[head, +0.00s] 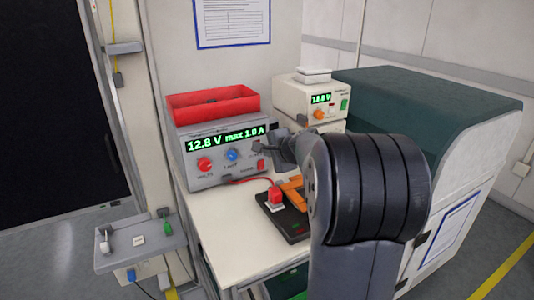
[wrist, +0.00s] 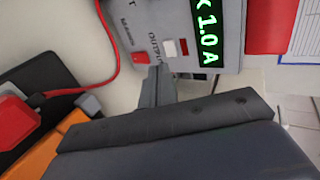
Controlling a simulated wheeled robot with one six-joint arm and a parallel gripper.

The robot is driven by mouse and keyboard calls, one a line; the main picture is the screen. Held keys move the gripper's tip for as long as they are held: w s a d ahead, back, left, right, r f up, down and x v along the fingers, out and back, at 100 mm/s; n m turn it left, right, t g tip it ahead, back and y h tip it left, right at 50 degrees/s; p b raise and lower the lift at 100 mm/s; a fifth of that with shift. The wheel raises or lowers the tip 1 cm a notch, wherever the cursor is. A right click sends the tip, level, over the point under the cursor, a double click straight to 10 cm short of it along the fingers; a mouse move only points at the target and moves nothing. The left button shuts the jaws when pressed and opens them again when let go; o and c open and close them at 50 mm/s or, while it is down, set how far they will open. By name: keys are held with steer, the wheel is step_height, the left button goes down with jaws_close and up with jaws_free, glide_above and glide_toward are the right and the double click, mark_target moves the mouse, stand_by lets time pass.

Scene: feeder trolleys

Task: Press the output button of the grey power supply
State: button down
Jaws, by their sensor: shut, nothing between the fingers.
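The grey power supply (head: 180,159) stands on the white bench top in the head view, its green display reading 12.8 V max 1.0 A. In the wrist view its front (wrist: 206,8) shows turned on its side, with the word OUTPUT beside a small white button (wrist: 169,48) and a red patch next to the button. My gripper (head: 260,146) is shut and empty at the right end of the front. In the wrist view its fingertips (wrist: 160,70) are close to the white button; I cannot tell whether they touch. My gripper hides part of the panel in the head view.
A red tray (head: 212,105) sits on the power supply. A red lead (wrist: 113,60) runs to a red clamp (head: 275,194) by a black board (head: 295,228). A cream power supply (head: 295,97) stands behind, and a green-topped cabinet (head: 430,104) stands right.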

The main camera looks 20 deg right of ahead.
steer(key=v, duration=0.8)
steer(key=shift+s, duration=0.2)
steer(key=shift+r, duration=0.1)
step_height(320, 180, up, 7)
steer(key=p, duration=0.6)
stand_by(0.4)
step_height(320, 180, down, 7)
steer(key=b, duration=0.6)
stand_by(0.3)
